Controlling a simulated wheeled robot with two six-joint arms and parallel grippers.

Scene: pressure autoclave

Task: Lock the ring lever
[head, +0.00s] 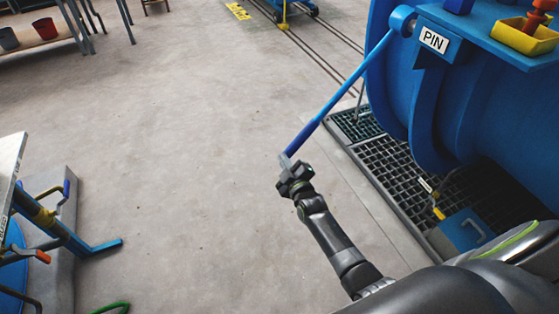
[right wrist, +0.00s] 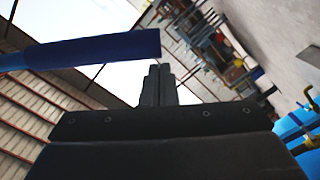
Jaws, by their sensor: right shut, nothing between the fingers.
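The ring lever (head: 345,91) is a long blue bar with a darker blue grip at its lower end. It slants down and left from a round blue hub (head: 402,20) on the big blue autoclave (head: 480,100). My right gripper (head: 286,160) is at the lower end of the lever, its fingers shut with nothing between them. In the right wrist view the lever's dark blue grip (right wrist: 95,49) crosses just beyond the shut fingertips (right wrist: 158,72). I cannot tell whether they touch. My left gripper is not in view.
A PIN label (head: 433,40) and a yellow tray (head: 525,36) with an orange item are on the autoclave. A floor grating (head: 385,165) lies beneath it. Blue equipment with a lever (head: 62,232) stands at the left. The floor (head: 180,150) between is clear.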

